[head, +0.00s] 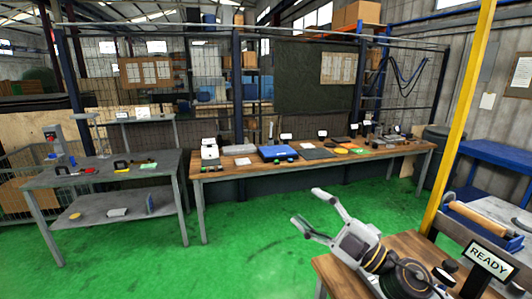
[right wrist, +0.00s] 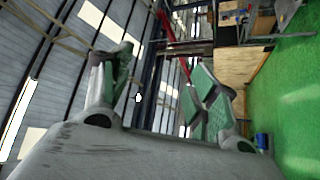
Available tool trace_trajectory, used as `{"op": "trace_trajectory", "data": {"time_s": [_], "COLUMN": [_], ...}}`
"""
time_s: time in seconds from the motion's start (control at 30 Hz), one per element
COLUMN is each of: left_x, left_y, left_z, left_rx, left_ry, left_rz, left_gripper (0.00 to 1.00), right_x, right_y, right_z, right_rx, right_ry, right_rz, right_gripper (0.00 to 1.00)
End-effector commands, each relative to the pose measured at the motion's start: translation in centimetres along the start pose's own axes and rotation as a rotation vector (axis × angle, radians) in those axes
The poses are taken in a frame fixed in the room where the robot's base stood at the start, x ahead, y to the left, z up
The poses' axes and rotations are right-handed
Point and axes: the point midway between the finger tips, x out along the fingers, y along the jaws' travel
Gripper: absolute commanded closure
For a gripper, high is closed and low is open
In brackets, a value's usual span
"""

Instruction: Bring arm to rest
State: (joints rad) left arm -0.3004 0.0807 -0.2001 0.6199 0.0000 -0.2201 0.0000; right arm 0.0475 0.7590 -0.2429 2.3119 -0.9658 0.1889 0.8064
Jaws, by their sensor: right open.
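My right gripper (head: 312,212) reaches in from the lower right of the head view, above a small wooden table. Its two fingers are spread wide with nothing between them. In the right wrist view my right gripper (right wrist: 160,95) also shows open and empty, with green pads on the fingers. My left gripper is in neither view.
The wooden table (head: 325,273) at the lower right bears a READY sign (head: 488,262). A yellow post (head: 462,120) rises beside it. A long workbench (head: 230,168) with tools stands at the back, a grey bench (head: 95,178) at left. The green floor (head: 235,255) between is clear.

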Motion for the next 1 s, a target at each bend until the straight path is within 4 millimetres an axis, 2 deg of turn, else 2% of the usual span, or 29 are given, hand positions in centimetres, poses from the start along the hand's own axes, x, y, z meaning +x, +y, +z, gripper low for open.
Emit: {"op": "trace_trajectory", "data": {"time_s": [0.27,0.53,0.77,1.0], "left_x": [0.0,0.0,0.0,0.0], "left_y": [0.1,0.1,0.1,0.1], "left_z": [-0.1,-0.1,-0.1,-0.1], "left_rx": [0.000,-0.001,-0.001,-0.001], "left_ry": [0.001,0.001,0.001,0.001], "left_rz": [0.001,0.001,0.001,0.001], "left_gripper": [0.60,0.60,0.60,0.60], "right_x": [-1.8,-5.3,-9.4,-14.4], "right_y": [1.9,1.5,-0.7,-5.0], "right_z": [3.8,8.5,12.4,15.4], "right_rx": [0.131,0.261,0.376,0.504], "right_ry": [-0.198,-0.445,-0.684,-0.950], "right_rz": [0.219,0.367,0.437,0.448], "right_gripper": [0.40,0.40,0.40,0.40]}}
